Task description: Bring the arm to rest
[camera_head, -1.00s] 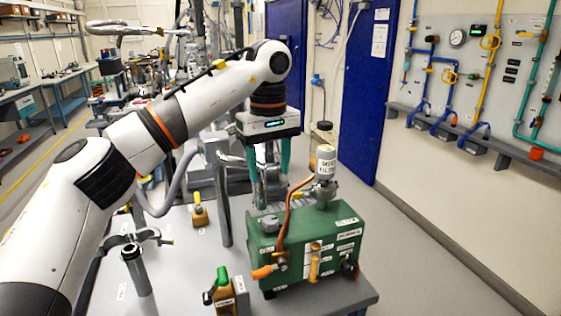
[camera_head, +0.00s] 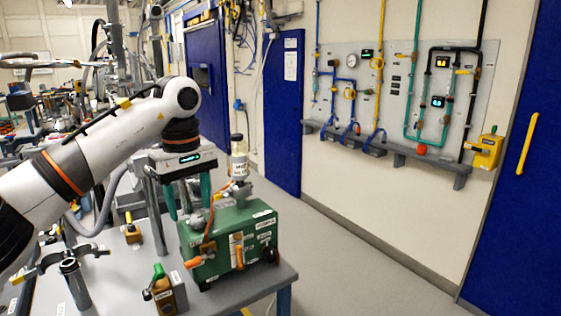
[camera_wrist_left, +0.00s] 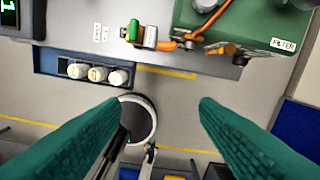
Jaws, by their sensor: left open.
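My left arm (camera_head: 90,150) comes in from the left in the head view and bends down at its wrist. My left gripper (camera_head: 188,212) points down with its two green fingers apart and nothing between them. It hangs in front of and beside the green pump box (camera_head: 232,240) on the table; whether it touches the box is hard to tell in the head view. In the wrist view the fingers (camera_wrist_left: 160,115) are spread wide, with floor and a round grey ring (camera_wrist_left: 138,118) seen between them. My right gripper is not in view.
The grey table (camera_head: 110,265) also holds a brown valve block with a green handle (camera_head: 168,290), a small yellow-handled valve (camera_head: 132,228) and a clamp stand (camera_head: 72,275). Open floor (camera_head: 350,270) lies to the right, before the piped wall panel (camera_head: 395,95) and blue doors (camera_head: 525,200).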

